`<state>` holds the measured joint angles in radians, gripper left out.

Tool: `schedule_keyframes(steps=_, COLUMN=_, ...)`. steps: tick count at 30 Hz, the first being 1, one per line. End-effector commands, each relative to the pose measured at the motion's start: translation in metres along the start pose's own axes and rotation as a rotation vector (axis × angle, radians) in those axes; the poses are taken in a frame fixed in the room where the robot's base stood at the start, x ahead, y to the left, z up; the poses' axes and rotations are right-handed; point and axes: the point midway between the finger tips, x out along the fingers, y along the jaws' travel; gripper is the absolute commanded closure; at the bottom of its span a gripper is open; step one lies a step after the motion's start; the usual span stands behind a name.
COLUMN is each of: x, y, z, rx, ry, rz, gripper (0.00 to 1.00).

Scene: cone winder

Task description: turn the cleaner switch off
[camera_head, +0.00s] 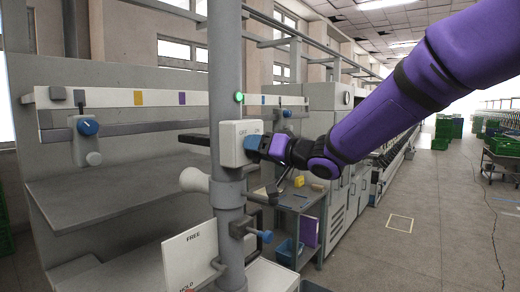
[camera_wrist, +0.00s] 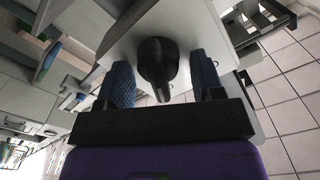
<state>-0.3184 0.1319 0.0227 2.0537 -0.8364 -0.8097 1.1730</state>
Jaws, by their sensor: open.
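The cleaner switch is a pale box (camera_head: 232,152) on a grey post, marked OFF at left and ON at right. Its black knob (camera_wrist: 158,62) shows in the wrist view; the gripper hides it in the head view. My gripper (camera_head: 261,144) is at the front of the box. In the wrist view my gripper (camera_wrist: 162,82) is open, with one blue fingertip on each side of the knob and a visible gap on both sides. I cannot tell whether the knob points to OFF or ON. A green lamp (camera_head: 239,98) glows on the post above the box.
The post (camera_head: 226,80) also carries a pale cone (camera_head: 194,180), a blue-tipped lever (camera_head: 265,236) and a FREE sign plate (camera_head: 190,256). Another blue knob (camera_head: 88,127) is on the machine at left. A grey cart (camera_head: 302,203) stands behind. Open floor lies at right.

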Motion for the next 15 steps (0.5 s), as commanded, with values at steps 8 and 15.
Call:
schedule_keyframes(steps=8, x=-0.0003, y=0.0001, z=0.0000, rx=0.000, ry=0.000, rz=0.000, gripper=0.64)
schedule_keyframes(steps=15, x=-0.0004, y=0.0001, z=0.0000, rx=-0.003, ry=0.000, rz=0.000, gripper=0.84)
